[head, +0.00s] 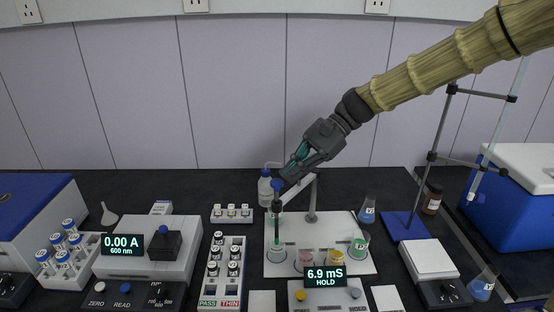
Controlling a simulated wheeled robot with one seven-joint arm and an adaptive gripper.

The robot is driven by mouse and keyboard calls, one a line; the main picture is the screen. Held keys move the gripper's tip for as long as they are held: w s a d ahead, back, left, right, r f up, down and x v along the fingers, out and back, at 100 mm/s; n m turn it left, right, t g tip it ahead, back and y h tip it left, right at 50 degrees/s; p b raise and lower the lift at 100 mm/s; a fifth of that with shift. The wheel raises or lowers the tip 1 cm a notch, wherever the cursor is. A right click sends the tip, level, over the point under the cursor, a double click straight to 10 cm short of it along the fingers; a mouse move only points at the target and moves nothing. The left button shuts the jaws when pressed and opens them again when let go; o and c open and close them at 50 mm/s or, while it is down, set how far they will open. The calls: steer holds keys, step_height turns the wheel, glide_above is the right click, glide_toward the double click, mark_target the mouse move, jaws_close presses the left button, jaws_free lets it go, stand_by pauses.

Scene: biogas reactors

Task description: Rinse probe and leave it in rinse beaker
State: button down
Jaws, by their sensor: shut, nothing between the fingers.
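I cannot read any label that marks this as the rinse beaker. My gripper (288,177) is shut and empty, tilted down to the left, with its fingertips close to the probe's blue top. Whether they touch it I cannot tell. The conductivity meter (325,281) in front reads 6.9 mS HOLD.
Cups with pink (305,259), yellow (337,259) and green (359,248) contents stand to the beaker's right. A wash bottle (264,188) and a grey holder arm (312,200) are behind. A vial rack (224,270) stands left, a blue-based stand (405,226) right.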

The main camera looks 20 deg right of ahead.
steer(key=w+a+r+n+t+h+p, duration=0.1)
steer(key=a+r+n+t+h+p, duration=0.3)
steer(key=r+n+h+p, duration=0.6)
steer(key=h+p, duration=0.1)
steer(key=p, duration=0.2)
glide_above(277, 181)
steer(key=shift+m, duration=0.3)
steer(key=x, duration=0.3)
steer(key=s+x, duration=0.1)
steer(key=x, duration=0.5)
steer(key=shift+s+a+f, duration=0.2)
steer(key=shift+s, duration=0.1)
steer(key=shift+s+x, duration=0.2)
steer(key=shift+x, duration=0.75)
steer(key=shift+a, duration=0.15)
steer(key=shift+f, duration=0.1)
steer(key=shift+s+b+x, duration=0.25)
steer(key=shift+b+x, duration=0.45)
steer(key=shift+x, duration=0.4)
steer(key=shift+s+b+x, duration=0.25)
steer(key=shift+b+x, duration=0.4)
steer(key=shift+x, duration=0.45)
steer(key=shift+s+a+f, duration=0.1)
steer(key=shift+s, duration=0.05)
